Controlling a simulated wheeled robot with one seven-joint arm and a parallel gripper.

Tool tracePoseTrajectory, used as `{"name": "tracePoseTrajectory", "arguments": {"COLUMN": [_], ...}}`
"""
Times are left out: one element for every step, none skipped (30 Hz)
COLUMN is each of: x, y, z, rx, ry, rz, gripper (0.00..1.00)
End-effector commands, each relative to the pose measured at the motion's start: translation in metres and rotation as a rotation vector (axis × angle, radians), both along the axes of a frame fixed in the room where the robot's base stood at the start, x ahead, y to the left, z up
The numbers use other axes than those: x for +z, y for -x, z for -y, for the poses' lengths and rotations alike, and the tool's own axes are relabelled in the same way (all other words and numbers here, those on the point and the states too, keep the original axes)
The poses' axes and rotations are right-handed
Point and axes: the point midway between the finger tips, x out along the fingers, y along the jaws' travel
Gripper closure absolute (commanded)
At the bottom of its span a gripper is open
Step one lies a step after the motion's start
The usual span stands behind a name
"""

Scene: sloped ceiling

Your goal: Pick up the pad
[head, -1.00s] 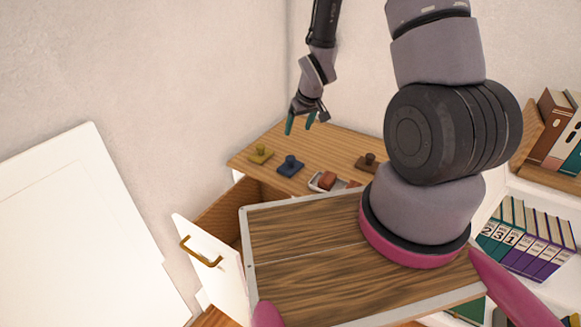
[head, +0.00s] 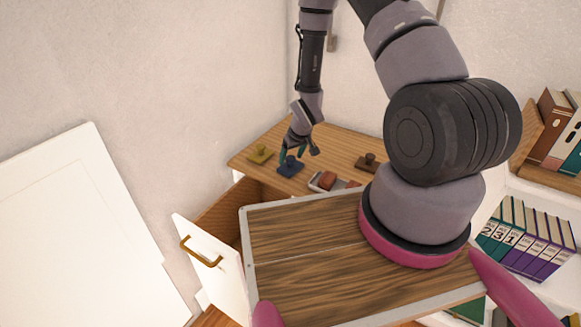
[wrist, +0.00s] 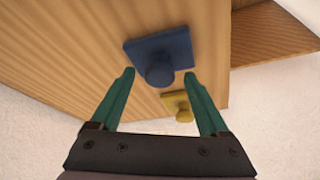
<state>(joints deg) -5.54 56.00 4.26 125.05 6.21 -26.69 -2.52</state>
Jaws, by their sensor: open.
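Several small square pads with round knobs lie on the wooden top; the frames do not tell which one the task names. The blue pad (head: 291,168) is right under my gripper (head: 299,153). In the wrist view the blue pad (wrist: 150,48) lies just beyond and between the fingertips (wrist: 159,75), its knob toward me. The fingers are spread, with nothing held. A brown pad (head: 367,162) lies to the right.
A white tray (head: 315,183) with reddish-brown blocks (head: 327,180) sits near the blue pad. Below, an open white door or drawer front with a brass handle (head: 200,254) sticks out. Shelves of binders (head: 535,238) stand at right. The wall is close behind the wooden top.

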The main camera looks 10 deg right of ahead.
Motion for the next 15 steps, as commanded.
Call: {"name": "tracePoseTrajectory", "arguments": {"x": [-0.0062,-0.0088,-0.0117,-0.0130,-0.0137,-0.0140,-0.0140,-0.0139,-0.0138,-0.0138,-0.0138,-0.0137,-0.0137,-0.0137,-0.0137], "y": [-0.0035,-0.0045,-0.0052,-0.0059,-0.0065,-0.0070,-0.0072,-0.0072,-0.0071,-0.0071,-0.0070,-0.0070,-0.0070,-0.0069,-0.0068], "z": [-0.0008,-0.0011,-0.0014,-0.0015,-0.0017,-0.0017,-0.0018,-0.0018,-0.0018,-0.0018,-0.0017,-0.0017,-0.0017,-0.0017,-0.0017], "rx": [0.000,0.000,0.000,0.000,0.000,0.000,0.000,0.000,0.000,0.000,0.000,0.000,0.000,0.000,0.000], "ry": [0.000,0.000,0.000,0.000,-0.001,0.000,0.000,0.000,0.000,0.000,-0.001,-0.001,-0.001,-0.001,-0.001], "rz": [0.001,0.001,0.001,0.001,0.002,0.002,0.002,0.003,0.002,0.002,0.002,0.002,0.002,0.002,0.002], "gripper": [0.21,0.21,0.21,0.21,0.21,0.21,0.21,0.21,0.21,0.21,0.21,0.33,0.44,0.56,0.71]}}
